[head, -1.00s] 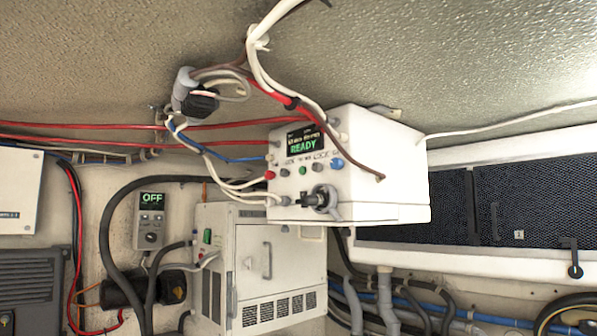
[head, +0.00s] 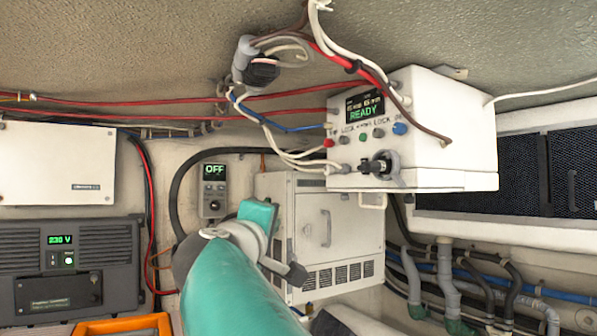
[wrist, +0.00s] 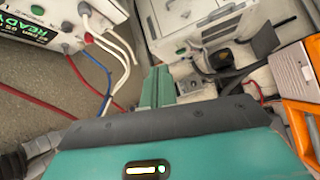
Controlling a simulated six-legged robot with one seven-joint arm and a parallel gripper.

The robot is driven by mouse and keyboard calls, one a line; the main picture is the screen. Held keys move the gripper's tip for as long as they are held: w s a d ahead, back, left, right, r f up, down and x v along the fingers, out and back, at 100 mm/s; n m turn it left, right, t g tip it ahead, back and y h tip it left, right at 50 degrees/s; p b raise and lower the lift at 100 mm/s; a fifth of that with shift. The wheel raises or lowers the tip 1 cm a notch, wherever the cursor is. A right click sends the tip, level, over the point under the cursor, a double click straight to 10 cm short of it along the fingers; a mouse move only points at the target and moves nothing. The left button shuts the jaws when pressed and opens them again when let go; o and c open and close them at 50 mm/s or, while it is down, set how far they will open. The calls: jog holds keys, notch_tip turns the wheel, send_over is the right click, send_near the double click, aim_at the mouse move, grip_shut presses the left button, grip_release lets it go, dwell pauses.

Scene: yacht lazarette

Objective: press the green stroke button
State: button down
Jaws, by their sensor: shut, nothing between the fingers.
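The white control box (head: 450,140) hangs under the ceiling, right of centre in the head view, its display reading READY. A black knob or plug sits below the row. In the wrist view the box (wrist: 92,15) is at the upper left, partly cut off. My gripper (wrist: 158,80) shows there with teal fingers shut, empty and apart from the box. In the head view my teal arm rises below and left of the box.
White and red cables (head: 295,157) hang beside the box's left side. A white vented cabinet (head: 350,235) stands below it, and a small OFF panel (head: 213,190) is left of that. A grey 230 V unit (head: 60,265) and an orange object (head: 120,326) are at lower left.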

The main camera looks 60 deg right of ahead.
aim_at(362, 137)
jog(key=s+d+r+n+g+h, duration=0.1)
jog(key=s+r+h, duration=0.2)
jog(key=r, duration=0.5)
jog(key=s+d+r+n+g+h, duration=0.1)
jog(key=s+d+r+h, duration=0.1)
jog(key=r, duration=0.6)
jog(key=shift+s+d+r+g+h, duration=0.15)
jog(key=shift+s+d+g+h, duration=0.2)
jog(key=shift+s+h, duration=0.3)
jog(key=shift+s+d, duration=0.65)
jog(key=shift+d, duration=0.65)
jog(key=shift+s+d, duration=0.6)
jog(key=shift+d, duration=0.65)
jog(key=shift+s+d, duration=0.65)
jog(key=shift+d, duration=0.65)
jog(key=shift+d, duration=0.1)
jog(key=shift+s+d, duration=0.15)
jog(key=shift+d, duration=0.1)
